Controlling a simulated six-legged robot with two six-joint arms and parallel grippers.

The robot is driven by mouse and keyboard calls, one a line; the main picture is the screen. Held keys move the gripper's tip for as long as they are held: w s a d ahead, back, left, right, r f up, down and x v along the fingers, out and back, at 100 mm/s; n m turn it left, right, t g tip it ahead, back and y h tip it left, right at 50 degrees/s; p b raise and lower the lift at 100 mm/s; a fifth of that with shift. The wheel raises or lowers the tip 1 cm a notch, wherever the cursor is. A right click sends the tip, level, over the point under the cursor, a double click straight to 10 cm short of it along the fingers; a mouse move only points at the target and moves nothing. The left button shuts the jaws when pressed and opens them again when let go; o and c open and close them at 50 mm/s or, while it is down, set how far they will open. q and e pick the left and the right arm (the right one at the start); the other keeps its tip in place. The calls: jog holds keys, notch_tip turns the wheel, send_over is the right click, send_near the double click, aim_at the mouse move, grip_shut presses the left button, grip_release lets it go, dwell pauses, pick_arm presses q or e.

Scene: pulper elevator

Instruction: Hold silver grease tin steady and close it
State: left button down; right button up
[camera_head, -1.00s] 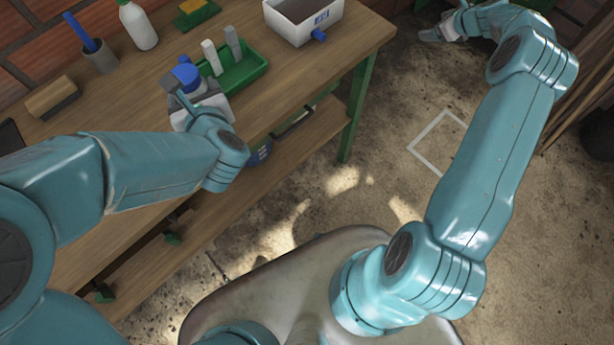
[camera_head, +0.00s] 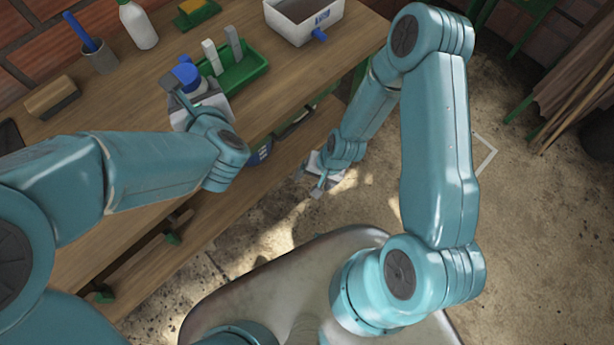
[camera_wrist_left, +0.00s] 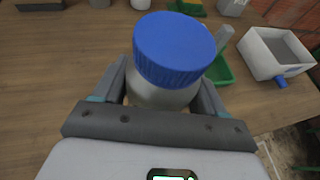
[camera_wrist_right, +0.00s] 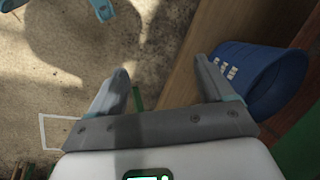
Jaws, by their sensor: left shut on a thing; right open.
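The silver grease tin (camera_wrist_left: 160,95) stands on the workbench with a blue lid (camera_wrist_left: 174,48) on top; whether the lid is fully tightened cannot be told. My left gripper (camera_wrist_left: 163,84) is shut around the tin's body, below the lid. In the head view the blue lid (camera_head: 187,75) shows above my left gripper (camera_head: 183,98), which hides most of the tin. My right gripper (camera_head: 320,178) is open and empty, low beside the bench front. In the right wrist view its fingers (camera_wrist_right: 161,70) are apart with floor and bench wood behind them.
A green tray (camera_head: 243,75) with grey pieces lies right of the tin, and a white box (camera_head: 300,22) stands further right. A white bottle (camera_head: 138,25) and a cup (camera_head: 100,60) stand behind. A blue container (camera_wrist_right: 262,85) sits under the bench top, near my right gripper.

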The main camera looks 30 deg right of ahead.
pick_arm(q)
jog(key=shift+d+r, duration=0.1)
pick_arm(e)
jog(key=s+a+r+n+g, duration=0.1)
jog(key=s+a+r+n, duration=0.1)
jog(key=s+a+n, duration=0.4)
jog(key=shift+s+a+y, duration=0.25)
jog(key=shift+s+y, duration=0.15)
jog(key=shift+s, duration=0.65)
